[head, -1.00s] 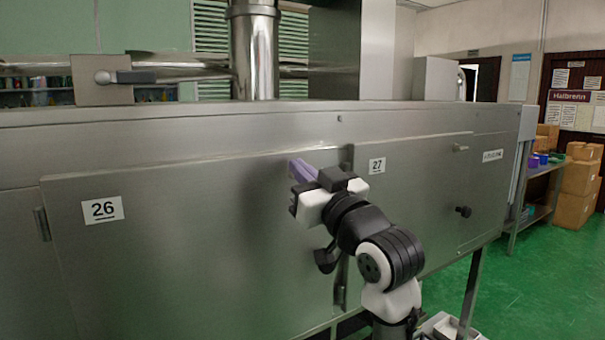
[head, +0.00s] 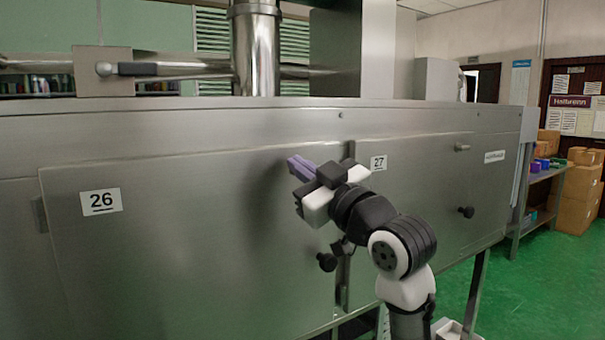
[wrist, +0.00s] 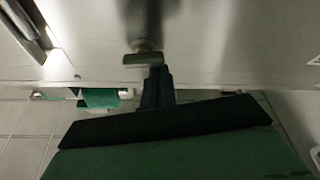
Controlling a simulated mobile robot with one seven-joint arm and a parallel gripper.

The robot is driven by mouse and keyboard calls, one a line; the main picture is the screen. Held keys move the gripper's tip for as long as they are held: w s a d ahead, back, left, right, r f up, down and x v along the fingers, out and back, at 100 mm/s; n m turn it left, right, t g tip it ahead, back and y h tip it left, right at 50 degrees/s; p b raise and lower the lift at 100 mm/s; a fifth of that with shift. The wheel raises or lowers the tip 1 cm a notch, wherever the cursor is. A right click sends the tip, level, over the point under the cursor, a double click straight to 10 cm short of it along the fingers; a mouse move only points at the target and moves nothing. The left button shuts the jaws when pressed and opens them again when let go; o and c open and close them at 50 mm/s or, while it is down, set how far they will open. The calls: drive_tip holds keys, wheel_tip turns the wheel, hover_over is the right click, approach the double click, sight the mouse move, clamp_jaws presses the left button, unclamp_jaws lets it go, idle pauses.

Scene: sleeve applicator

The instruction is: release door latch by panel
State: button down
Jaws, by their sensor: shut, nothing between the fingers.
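The steel door panel marked 26 (head: 190,235) appears closed, with a black knob (head: 327,262) low near its right edge. My gripper (head: 298,167) is shut and empty, its purple fingers pointing up and left in front of the panel's upper right corner. The head view does not show whether they touch the steel. The knob is below my gripper, beside my wrist. The panel marked 27 (head: 420,190) is to the right, with its own black knob (head: 466,211). The wrist view shows a steel surface (wrist: 230,40) and a grey-tipped part (wrist: 143,58) that I cannot identify.
A pipe (head: 255,50) rises behind the machine, and a lever (head: 138,69) sits on top at left. A shelf (head: 545,178) and cardboard boxes (head: 578,190) stand at the right. Green floor (head: 530,290) is open at the lower right.

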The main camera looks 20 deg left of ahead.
drive_tip(key=shift+w+f+n+g+h+b, duration=0.25)
drive_tip(key=shift+n+g+b, duration=0.45)
drive_tip(key=shift+n, duration=1.65)
drive_tip(key=shift+s+f+n+g+b, duration=0.2)
drive_tip(key=shift+f+n+g+b, duration=0.5)
drive_tip(key=shift+n, duration=1.6)
drive_tip(key=shift+w+n+g+h+b, duration=0.25)
drive_tip(key=shift+n+g, duration=0.85)
drive_tip(key=shift+n, duration=1.25)
drive_tip(key=shift+s+d+n, duration=0.1)
drive_tip(key=shift+s+n, duration=0.05)
drive_tip(key=shift+n, duration=0.45)
drive_tip(key=shift+f, duration=0.15)
